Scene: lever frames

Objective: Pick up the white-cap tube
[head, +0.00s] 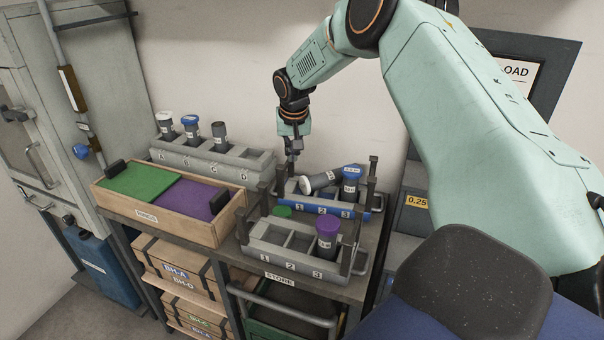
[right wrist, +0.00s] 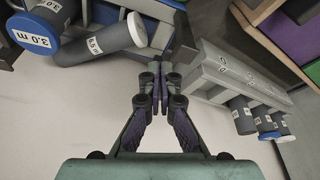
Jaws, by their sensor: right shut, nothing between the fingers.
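A tube with a white-grey cap (head: 320,181) lies tilted across the left part of the blue rack (head: 330,203), leaning toward the blue-cap tube (head: 351,184). It also shows in the right wrist view (right wrist: 100,44), left of the fingers. Another white-cap tube (head: 166,125) stands upright in slot A of the grey lettered rack (head: 230,163). My right gripper (head: 291,160) points down behind the blue rack's left end. Its fingers (right wrist: 154,80) are shut and empty, apart from the tilted tube. My left gripper is out of view.
A blue-cap tube (head: 191,132) and a dark-cap tube (head: 219,136) stand in B and C; D looks empty. A wooden box (head: 157,227) stands left.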

